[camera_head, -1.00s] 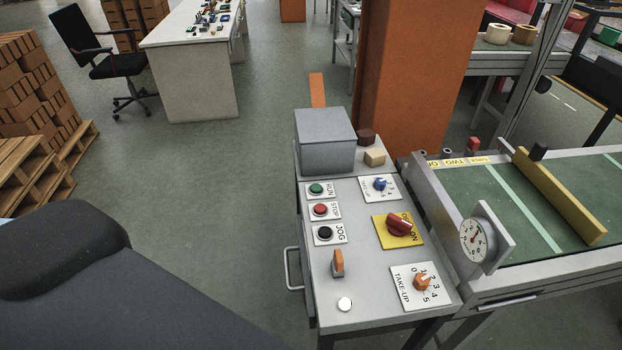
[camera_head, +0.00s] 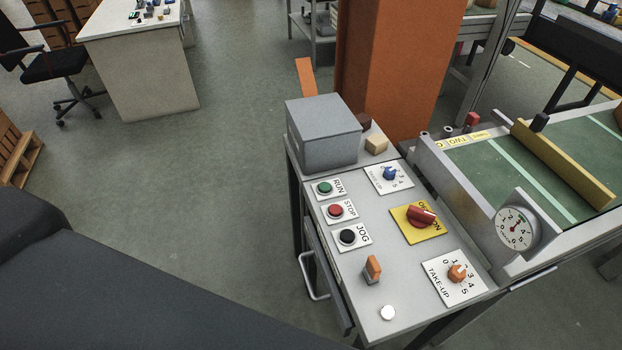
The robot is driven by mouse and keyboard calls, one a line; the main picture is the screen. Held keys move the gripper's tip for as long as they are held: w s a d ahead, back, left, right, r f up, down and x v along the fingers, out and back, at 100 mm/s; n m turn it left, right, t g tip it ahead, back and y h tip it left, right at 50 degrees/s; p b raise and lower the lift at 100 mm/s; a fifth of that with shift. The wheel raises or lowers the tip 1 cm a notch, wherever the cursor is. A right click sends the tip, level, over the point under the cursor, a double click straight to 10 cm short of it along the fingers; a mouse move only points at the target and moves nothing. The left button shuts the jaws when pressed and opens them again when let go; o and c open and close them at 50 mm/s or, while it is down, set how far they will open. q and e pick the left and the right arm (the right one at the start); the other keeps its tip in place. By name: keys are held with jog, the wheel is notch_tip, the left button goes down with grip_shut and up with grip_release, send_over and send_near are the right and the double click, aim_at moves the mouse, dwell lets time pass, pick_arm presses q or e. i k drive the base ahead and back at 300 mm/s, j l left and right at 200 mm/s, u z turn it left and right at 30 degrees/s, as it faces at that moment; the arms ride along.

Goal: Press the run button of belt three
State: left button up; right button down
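A grey control panel (camera_head: 335,268) stands in the middle of the view. Its green button (camera_head: 324,188) is labelled RUN and sits at the panel's far left. Below it are a red STOP button (camera_head: 335,210) and a black JOG button (camera_head: 347,237). The belt (camera_head: 471,178), green with a pale stripe, lies right of the panel. Yellow labels (camera_head: 465,140) on its frame show the word TWO; the other lettering is too small to read surely. Neither of my grippers is in view.
A grey box (camera_head: 322,135) stands at the panel's far end, behind RUN. The panel also bears a blue knob (camera_head: 389,174), a red switch (camera_head: 421,216), an orange take-up knob (camera_head: 457,273) and an orange lever (camera_head: 372,269). An orange column (camera_head: 395,70) rises behind. Floor left is open.

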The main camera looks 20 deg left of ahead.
aim_at(324, 188)
jog(key=i+j, duration=0.1)
jog(key=j, duration=0.65)
jog(key=i+j, duration=0.1)
jog(key=j, duration=0.6)
